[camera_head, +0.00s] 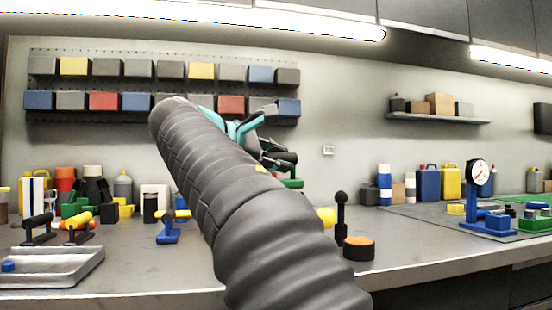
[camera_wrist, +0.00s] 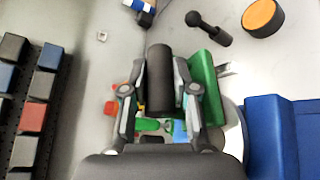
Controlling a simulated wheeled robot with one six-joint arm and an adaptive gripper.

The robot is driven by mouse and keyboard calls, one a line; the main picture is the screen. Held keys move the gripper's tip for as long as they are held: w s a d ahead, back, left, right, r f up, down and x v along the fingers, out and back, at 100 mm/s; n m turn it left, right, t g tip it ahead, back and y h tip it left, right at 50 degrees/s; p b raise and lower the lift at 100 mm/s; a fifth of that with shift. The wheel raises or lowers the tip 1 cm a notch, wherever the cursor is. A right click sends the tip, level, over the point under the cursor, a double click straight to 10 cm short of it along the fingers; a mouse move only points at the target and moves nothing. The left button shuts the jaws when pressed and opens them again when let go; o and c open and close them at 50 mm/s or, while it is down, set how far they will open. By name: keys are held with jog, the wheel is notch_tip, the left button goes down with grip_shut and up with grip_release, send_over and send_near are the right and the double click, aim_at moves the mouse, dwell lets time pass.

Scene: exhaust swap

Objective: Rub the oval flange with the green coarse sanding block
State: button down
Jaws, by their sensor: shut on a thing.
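My gripper (camera_wrist: 158,100) is shut on a thick black handle (camera_wrist: 160,78), which lies lengthwise between its fingers. A green block (camera_wrist: 206,85) shows beside the right finger in the wrist view. It looks like the body of the green coarse sanding block, but its join to the handle is hidden. In the head view my gripper (camera_head: 275,152) is above the back of the bench, with a green piece (camera_head: 292,183) just below it, partly hidden by my arm. I cannot make out the oval flange in either view.
A black knobbed post (camera_head: 341,215) and an orange-topped black puck (camera_head: 359,248) stand right of my arm. A blue dial gauge stand (camera_head: 474,205) is at right. The front right bench is clear.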

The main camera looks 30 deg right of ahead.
jog(key=shift+r+p, duration=1.45)
jog(key=shift+r, duration=2.5)
jog(key=shift+f, duration=0.15)
jog(key=shift+f, duration=1.55)
jog(key=shift+f+b, duration=1.55)
jog(key=shift+f, duration=0.8)
jog(key=shift+a, duration=0.15)
jog(key=shift+r, duration=0.15)
